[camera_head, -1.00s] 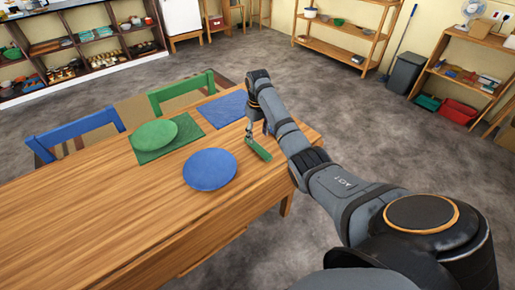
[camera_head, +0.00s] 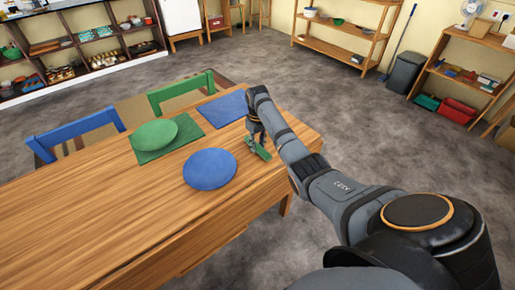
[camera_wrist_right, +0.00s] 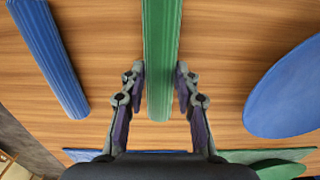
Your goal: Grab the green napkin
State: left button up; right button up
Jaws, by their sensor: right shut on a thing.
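The green napkin (camera_head: 263,154) is a long rolled bar at the right end of the wooden table. In the right wrist view the green napkin (camera_wrist_right: 161,50) runs lengthwise between my two fingers, over the wood. My right gripper (camera_head: 252,144) is down at the napkin and shut on it, with one finger against each long side (camera_wrist_right: 160,85). The napkin is at or very near table height; I cannot tell if it touches the wood. Part of it is hidden by the gripper in the head view. My left gripper is not in view.
A blue rolled napkin (camera_wrist_right: 50,55) lies left of the green one in the wrist view. On the table (camera_head: 100,225) are a blue plate (camera_head: 210,169), a green plate (camera_head: 155,134) on a green mat (camera_head: 147,155), and a blue mat (camera_head: 222,110). The table's near left is clear.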

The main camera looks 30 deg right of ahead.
jog(key=shift+w+r, duration=0.1)
jog(key=shift+r, duration=0.55)
jog(key=s+a+r+p, duration=0.9)
jog(key=s+r+p, duration=0.1)
jog(key=r+p, duration=0.2)
jog(key=shift+a, duration=0.4)
